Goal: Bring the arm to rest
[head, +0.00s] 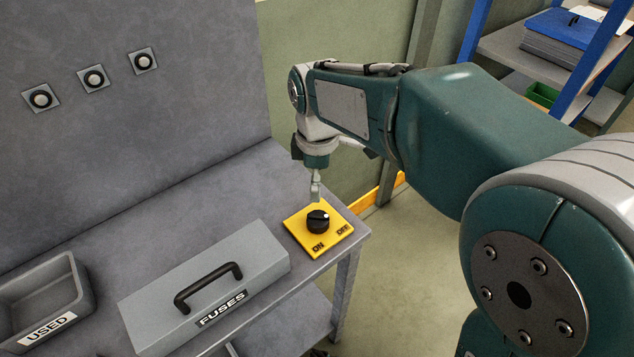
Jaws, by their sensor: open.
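My gripper (316,186) points down above the right end of the grey bench, just behind and over a black rotary knob (318,221). The knob sits on a yellow plate (303,240) marked ON and OFF. I cannot tell whether the gripper's tip touches the knob or is apart from it. The gripper is small in this view; it is open and no object shows in it. My teal and grey arm reaches in from the right and bends down at the wrist.
A grey FUSES box (150,306) with a black handle (208,287) lies on the bench (235,190) left of the plate. A USED bin (84,297) is at far left. The back panel (190,60) carries three round fittings (93,78). Blue shelving (475,30) stands at upper right.

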